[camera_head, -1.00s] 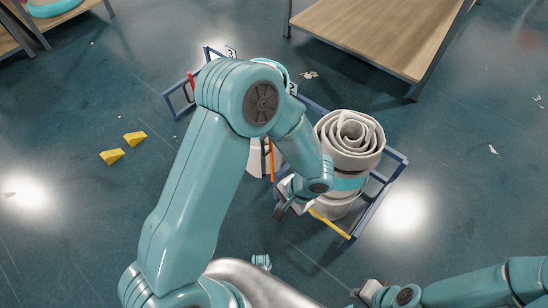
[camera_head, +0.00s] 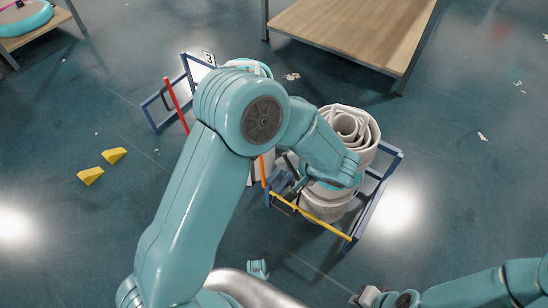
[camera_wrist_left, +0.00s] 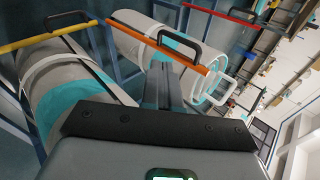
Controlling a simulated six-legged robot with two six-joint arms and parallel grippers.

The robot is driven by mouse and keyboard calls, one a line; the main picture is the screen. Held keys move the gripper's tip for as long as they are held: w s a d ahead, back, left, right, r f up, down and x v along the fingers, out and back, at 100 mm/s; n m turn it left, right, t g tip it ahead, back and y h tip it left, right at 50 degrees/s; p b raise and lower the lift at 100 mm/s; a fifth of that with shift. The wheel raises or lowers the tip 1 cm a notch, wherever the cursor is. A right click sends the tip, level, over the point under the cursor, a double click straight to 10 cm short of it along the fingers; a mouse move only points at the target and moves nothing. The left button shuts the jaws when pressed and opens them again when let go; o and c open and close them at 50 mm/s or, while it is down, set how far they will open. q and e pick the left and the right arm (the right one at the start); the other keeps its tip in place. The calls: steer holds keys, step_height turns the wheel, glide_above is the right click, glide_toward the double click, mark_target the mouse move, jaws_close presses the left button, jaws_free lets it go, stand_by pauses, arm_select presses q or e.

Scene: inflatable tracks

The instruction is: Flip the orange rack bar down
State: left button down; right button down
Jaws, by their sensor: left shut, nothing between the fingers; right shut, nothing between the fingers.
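The orange rack bar (camera_head: 262,172) shows as a short, steep strip beside my left forearm, which hides part of the rack. In the left wrist view the orange bar (camera_wrist_left: 135,36) slants across the upper middle, with a black handle (camera_wrist_left: 181,40). My left gripper (camera_head: 281,193) is shut and empty, low in front of the rack. In the left wrist view its dark fingers (camera_wrist_left: 163,72) point up toward the orange bar, close below the handle. I cannot tell whether they touch it. My right gripper (camera_head: 362,295) is shut and empty at the bottom edge.
A yellow bar (camera_head: 312,215) crosses the blue rack frame (camera_head: 370,212) in front of a rolled grey track (camera_head: 350,130). A red bar (camera_head: 176,103) stands tilted at the left. Yellow wedges (camera_head: 90,176) lie on open floor. A wooden table (camera_head: 355,30) stands behind.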

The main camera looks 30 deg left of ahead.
arm_select(q)
steer(key=a+r+b+x, duration=0.1)
steer(key=r+b+x, duration=0.1)
steer(key=x, duration=0.9)
steer(key=shift+w+a+f, duration=0.25)
steer(key=shift+w+a, duration=0.05)
steer(key=shift+a, duration=0.3)
steer(key=shift+a, duration=0.1)
